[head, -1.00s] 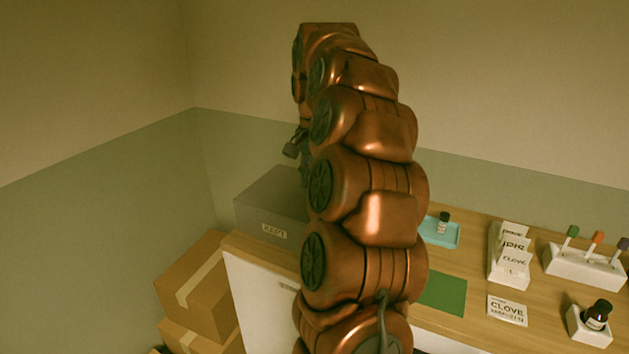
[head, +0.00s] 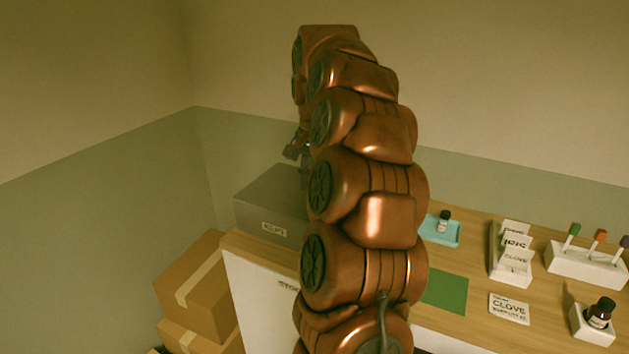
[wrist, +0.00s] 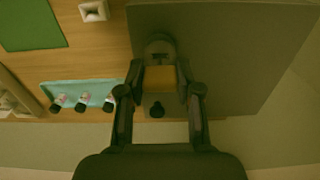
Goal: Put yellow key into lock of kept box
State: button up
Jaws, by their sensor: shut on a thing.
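The grey kept box (head: 255,205), with a "KEPT" label on its front, sits at the left end of the counter in the head view. In the wrist view its grey surface (wrist: 230,50) fills the upper right. My gripper (wrist: 160,88) is shut on the yellow key (wrist: 160,78), which shows as a yellow-orange block between the fingertips. A dark keyhole-like shape (wrist: 156,109) shows just below the key. A grey rounded piece shows just above it. I cannot tell whether the key touches the lock. In the head view my arm hides most of the gripper (head: 297,152).
A teal tray (head: 455,237) with a small bottle, a green mat (head: 445,291), a card holder (head: 510,265), a white rack (head: 585,265) and a bottle in a white stand (head: 597,322) are right of my arm. Cardboard boxes (head: 197,298) stand on the left.

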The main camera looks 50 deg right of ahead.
jog(key=shift+f+b, duration=0.75)
jog(key=shift+f, duration=0.2)
jog(key=o, duration=1)
jog(key=shift+r, duration=0.1)
notch_tip(320, 180, up, 3)
jog(key=p, duration=0.2)
jog(key=shift+p, duration=0.35)
jog(key=shift+r+p, duration=0.2)
jog(key=shift+p, duration=0.15)
jog(key=shift+f+p, duration=0.1)
jog(key=shift+p, duration=0.55)
